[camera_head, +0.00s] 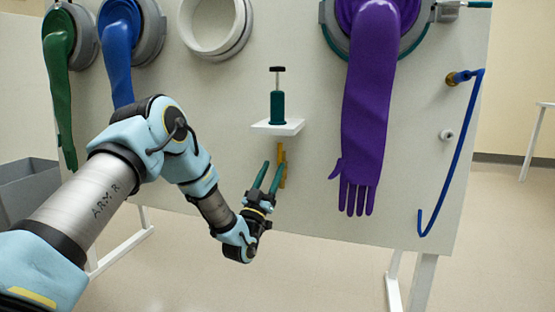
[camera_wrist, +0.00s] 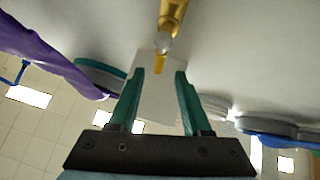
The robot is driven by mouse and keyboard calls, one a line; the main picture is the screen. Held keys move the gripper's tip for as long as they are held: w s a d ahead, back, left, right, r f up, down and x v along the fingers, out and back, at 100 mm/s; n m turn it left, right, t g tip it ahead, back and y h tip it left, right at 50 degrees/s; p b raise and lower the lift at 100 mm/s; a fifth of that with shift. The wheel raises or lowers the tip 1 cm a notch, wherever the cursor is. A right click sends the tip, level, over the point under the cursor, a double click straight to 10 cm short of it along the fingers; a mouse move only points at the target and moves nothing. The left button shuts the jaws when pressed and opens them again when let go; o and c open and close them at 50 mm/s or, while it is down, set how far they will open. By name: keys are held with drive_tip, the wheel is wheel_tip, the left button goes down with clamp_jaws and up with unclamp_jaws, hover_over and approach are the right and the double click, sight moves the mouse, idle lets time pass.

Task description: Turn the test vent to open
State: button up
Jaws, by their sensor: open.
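The test vent, as far as I can tell, is the small brass and yellow fitting (camera_head: 282,153) on the pale panel, below a small white shelf. In the wrist view it is a brass body (camera_wrist: 173,14) with a pale round knob and a short yellow lever (camera_wrist: 160,62) pointing down the picture. My gripper (camera_head: 273,166) has two green fingers, apart and empty. In the wrist view my gripper (camera_wrist: 160,73) has its fingertips on either side of the lever's tip, with gaps on both sides; I cannot tell the depth. In the head view the fingers partly hide the fitting.
The white shelf (camera_head: 277,127) carries a green bottle-like piece (camera_head: 277,105) with a black T-handle. A long purple glove (camera_head: 367,110) hangs close to the right. A blue hose (camera_head: 455,160) hangs farther right. Blue (camera_head: 118,50) and green (camera_head: 58,80) gloves hang left.

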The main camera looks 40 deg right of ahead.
drive_tip(key=shift+v, duration=0.8)
drive_tip(key=shift+w, duration=0.1)
